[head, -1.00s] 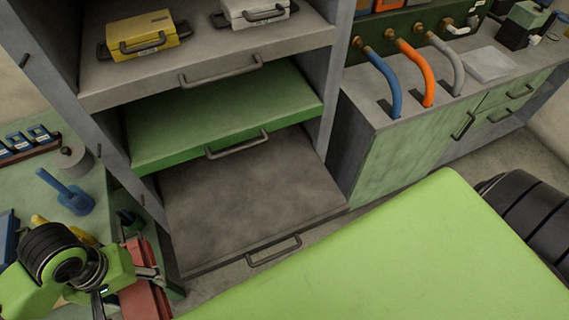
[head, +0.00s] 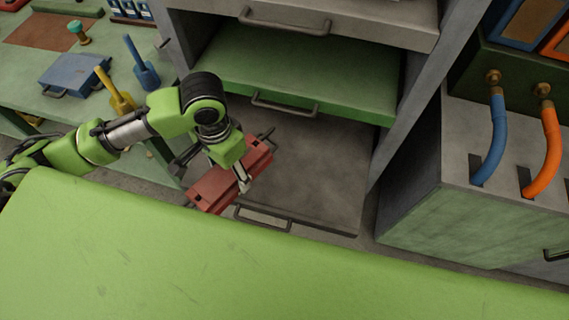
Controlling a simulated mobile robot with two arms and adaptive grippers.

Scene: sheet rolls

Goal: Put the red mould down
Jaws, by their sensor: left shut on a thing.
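The red mould (head: 212,188) is a red block with dark handles, in the middle left of the head view. My left gripper (head: 244,186) is shut on it, and the gripper and wrist hide part of its top. The mould overlaps the left front part of the lowest grey shelf (head: 318,170) in the picture. I cannot tell whether it touches the shelf or is held above it. My right gripper is not in view.
The lowest shelf is otherwise bare, with a handle (head: 263,219) at its front. A green shelf (head: 300,78) is close above it. A green bench at left holds a blue mould (head: 74,75) and tools. A cabinet with blue (head: 491,140) and orange hoses stands at right.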

